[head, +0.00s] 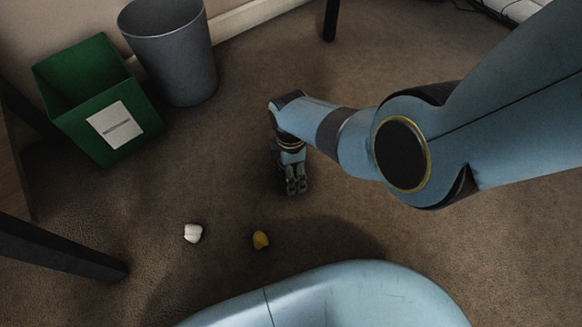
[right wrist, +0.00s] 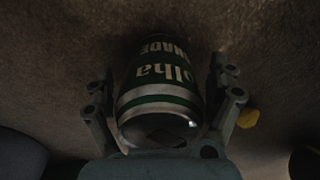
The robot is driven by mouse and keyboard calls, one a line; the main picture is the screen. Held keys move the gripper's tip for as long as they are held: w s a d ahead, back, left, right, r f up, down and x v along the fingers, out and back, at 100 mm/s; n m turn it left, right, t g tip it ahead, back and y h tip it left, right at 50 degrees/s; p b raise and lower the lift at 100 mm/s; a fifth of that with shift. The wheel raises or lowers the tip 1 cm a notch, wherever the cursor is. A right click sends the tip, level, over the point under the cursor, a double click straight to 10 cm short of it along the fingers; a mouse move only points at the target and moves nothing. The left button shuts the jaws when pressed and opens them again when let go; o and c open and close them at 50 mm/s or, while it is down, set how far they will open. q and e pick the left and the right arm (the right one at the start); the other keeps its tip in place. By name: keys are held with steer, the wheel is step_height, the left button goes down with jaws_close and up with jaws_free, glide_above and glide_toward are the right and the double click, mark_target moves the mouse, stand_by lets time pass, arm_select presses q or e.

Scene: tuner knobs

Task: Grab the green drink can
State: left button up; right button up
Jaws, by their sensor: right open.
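The green drink can (right wrist: 160,78) shows in the right wrist view, with white lettering and pale bands, its silver end toward the camera. It lies between the two fingers of my right gripper (right wrist: 160,110), which is open with one finger on each side of the can. I cannot tell whether either finger touches it. In the head view my right gripper (head: 296,186) points down close to the carpet, and the can is hidden there. My left gripper is not in view.
A green bin (head: 88,122) with a white label and a grey bin (head: 178,62) stand at the upper left. A white crumpled piece (head: 193,233) and a yellow one (head: 261,240) lie on the carpet. Dark legs stand at the left and top.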

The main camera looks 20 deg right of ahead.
steer(key=c, duration=0.9)
steer(key=shift+o, duration=0.2)
